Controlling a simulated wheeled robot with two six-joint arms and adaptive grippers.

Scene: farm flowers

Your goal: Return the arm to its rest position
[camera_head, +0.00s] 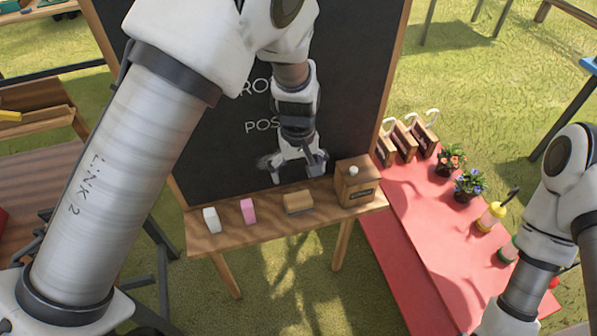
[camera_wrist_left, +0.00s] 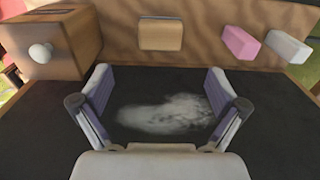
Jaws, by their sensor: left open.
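My left gripper (camera_head: 302,169) is open and empty in front of the lower part of a chalkboard (camera_head: 222,135), just above its wooden ledge (camera_head: 225,239). In the left wrist view its two fingers (camera_wrist_left: 160,105) are spread apart, with a whitish smudge on the dark board between them. My left arm reaches across the head view from the lower left. My right arm shows at the right edge of the head view; its gripper is out of the picture.
On the ledge stand a white block (camera_head: 211,220), a pink block (camera_head: 248,211), a wooden eraser (camera_head: 298,203) and a wooden box with a white knob (camera_head: 356,184). A red table (camera_head: 405,215) at the right holds flower pots (camera_head: 469,186), bottles and wooden holders.

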